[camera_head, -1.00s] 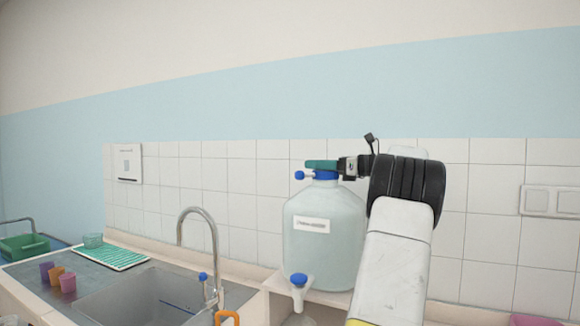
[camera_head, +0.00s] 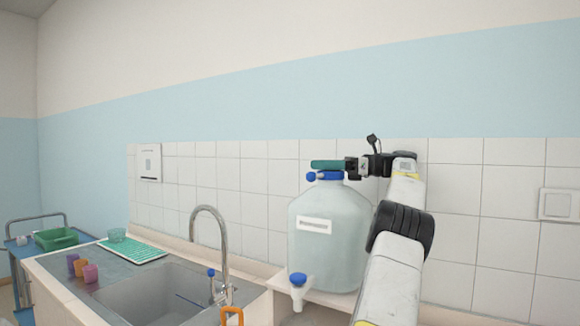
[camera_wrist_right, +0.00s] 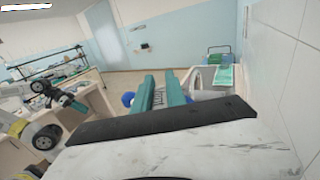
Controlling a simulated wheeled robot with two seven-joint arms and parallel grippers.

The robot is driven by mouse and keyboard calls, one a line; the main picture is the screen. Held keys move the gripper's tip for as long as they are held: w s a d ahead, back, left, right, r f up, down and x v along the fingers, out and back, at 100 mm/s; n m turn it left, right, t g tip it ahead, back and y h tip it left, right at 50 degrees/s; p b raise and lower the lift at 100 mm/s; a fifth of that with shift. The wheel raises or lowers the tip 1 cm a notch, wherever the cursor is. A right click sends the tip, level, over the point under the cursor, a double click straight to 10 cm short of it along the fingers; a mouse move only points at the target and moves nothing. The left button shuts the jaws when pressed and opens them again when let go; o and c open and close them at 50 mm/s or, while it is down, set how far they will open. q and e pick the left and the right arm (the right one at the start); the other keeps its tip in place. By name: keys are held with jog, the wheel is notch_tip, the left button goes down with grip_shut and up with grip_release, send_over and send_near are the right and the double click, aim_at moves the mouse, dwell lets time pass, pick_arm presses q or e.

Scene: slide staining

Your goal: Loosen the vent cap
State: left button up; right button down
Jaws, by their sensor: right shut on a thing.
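A large translucent carboy (camera_head: 325,250) stands upright on a ledge right of the sink, with a white label and a blue-handled tap (camera_head: 298,281). At its neck is the blue vent cap (camera_head: 327,175), with a small blue knob (camera_head: 311,176) on its left side. My right gripper (camera_head: 326,164) reaches in from the right, its teal fingers shut on the cap top. In the right wrist view the teal fingers (camera_wrist_right: 160,91) flank a narrow strip lettered "Vent", with the blue knob (camera_wrist_right: 127,99) beside them. My left gripper (camera_wrist_right: 76,105) shows small at the left there; its opening is unclear.
A sink (camera_head: 160,291) with a curved faucet (camera_head: 222,240) lies left of the carboy. The tiled wall (camera_head: 480,220) is close behind.

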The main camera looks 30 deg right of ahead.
dwell(0.5)
jog(key=c, duration=1.4)
grip_release()
jog(key=shift+o, duration=0.2)
jog(key=shift+w+d+m+t+h, duration=0.1)
jog(key=shift+w+m+t+h, duration=0.05)
jog(key=shift+m+t+h, duration=0.65)
jog(key=shift+t, duration=0.5)
